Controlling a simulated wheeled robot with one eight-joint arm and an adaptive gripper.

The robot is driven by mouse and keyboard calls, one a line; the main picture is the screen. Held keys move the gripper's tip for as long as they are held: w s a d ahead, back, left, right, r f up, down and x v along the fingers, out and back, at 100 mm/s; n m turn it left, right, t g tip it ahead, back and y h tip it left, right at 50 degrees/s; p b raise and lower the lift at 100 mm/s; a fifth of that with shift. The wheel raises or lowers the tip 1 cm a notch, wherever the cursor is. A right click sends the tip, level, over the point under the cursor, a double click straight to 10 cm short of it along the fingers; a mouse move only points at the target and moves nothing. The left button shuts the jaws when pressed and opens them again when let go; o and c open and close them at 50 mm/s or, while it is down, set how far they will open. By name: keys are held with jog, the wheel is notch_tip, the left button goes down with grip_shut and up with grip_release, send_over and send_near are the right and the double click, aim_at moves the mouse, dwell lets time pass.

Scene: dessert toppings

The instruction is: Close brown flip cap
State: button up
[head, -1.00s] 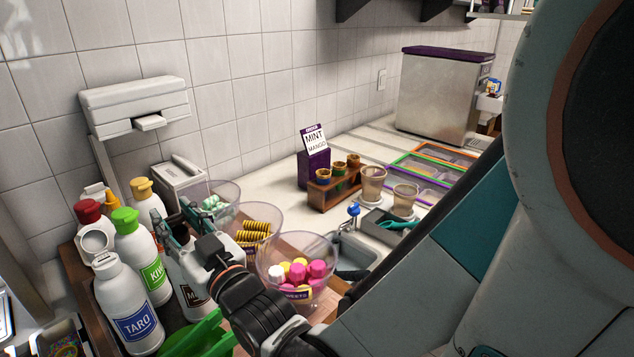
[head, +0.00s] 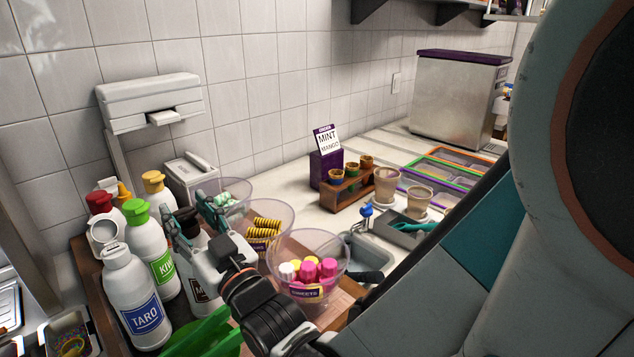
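A white bottle with a dark brown label starting with "M" (head: 198,288) stands among the sauce bottles on the left. A dark brown cap (head: 188,228) shows at its top, partly hidden by my gripper; I cannot tell whether its lid is up or down. My gripper (head: 194,217) is over this bottle, its two teal fingers apart, one on each side of the cap area. Contact with the cap cannot be made out. My gripper body hides the right side of the bottle.
Beside it stand a TARO bottle (head: 136,305) with its white flip cap open, a green-capped bottle (head: 150,247), a red-capped one (head: 99,203) and a yellow-capped one (head: 153,184). Clear topping bowls, one of sweets (head: 308,262), stand close on the right.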

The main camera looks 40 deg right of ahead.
aim_at(188, 214)
jog(key=shift+s+r, duration=0.1)
jog(key=shift+r, duration=0.05)
jog(key=shift+r, duration=4.85)
